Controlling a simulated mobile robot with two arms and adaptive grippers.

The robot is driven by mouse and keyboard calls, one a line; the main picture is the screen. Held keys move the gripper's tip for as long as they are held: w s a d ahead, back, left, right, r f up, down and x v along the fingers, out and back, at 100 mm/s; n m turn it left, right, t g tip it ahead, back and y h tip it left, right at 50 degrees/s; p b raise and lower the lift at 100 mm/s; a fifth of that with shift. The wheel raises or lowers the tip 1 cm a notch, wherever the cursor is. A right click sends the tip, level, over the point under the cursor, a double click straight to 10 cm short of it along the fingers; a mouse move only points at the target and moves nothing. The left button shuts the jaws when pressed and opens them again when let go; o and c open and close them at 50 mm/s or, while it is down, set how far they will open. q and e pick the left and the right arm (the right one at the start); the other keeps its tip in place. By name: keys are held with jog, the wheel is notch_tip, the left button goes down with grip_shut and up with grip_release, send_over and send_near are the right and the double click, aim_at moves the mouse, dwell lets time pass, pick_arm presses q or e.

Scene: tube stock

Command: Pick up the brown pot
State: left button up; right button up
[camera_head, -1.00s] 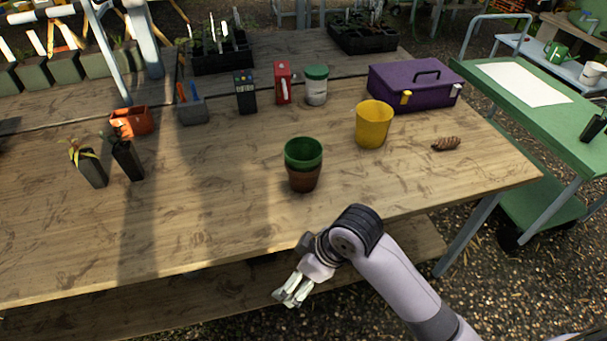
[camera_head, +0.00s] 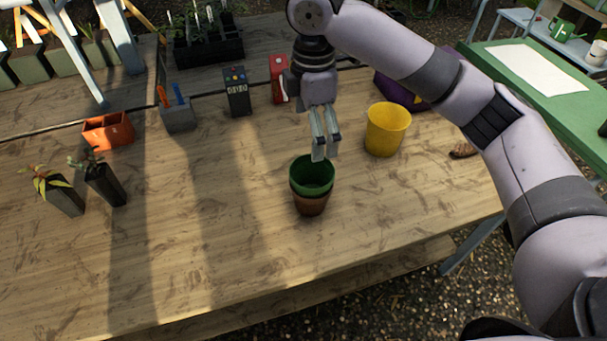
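The brown pot (camera_head: 310,206) stands upright on the wooden table. A green pot (camera_head: 312,181) sits nested inside it, so only the brown pot's lower wall shows. My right gripper (camera_head: 325,157) points down just above the far rim of the green pot. Its two fingers look slightly apart, with nothing seen between them. Whether a fingertip touches the green rim cannot be told. My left gripper is not in view.
A yellow pot (camera_head: 387,130) stands right of the stacked pots. A brown cone-like object (camera_head: 463,151) and a purple box (camera_head: 402,92) are partly behind my arm. A black meter (camera_head: 236,92) and red box (camera_head: 280,80) stand behind. The table's front left is clear.

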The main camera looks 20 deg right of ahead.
jog(key=f, duration=0.7)
jog(key=s+f+p, duration=0.1)
jog(key=f, duration=0.3)
jog(key=shift+s, duration=0.1)
jog(key=shift+d+f, duration=0.1)
jog(key=shift+f, duration=0.2)
jog(key=f, duration=0.3)
jog(key=f+p, duration=0.1)
jog(key=f, duration=0.1)
jog(key=shift+w, duration=0.35)
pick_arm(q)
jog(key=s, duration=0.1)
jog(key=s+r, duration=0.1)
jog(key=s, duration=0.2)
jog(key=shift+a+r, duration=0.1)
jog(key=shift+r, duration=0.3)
pick_arm(e)
jog(key=shift+c, duration=0.4)
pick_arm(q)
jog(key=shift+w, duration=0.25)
pick_arm(e)
jog(key=shift+s, duration=0.1)
jog(key=c, duration=1)
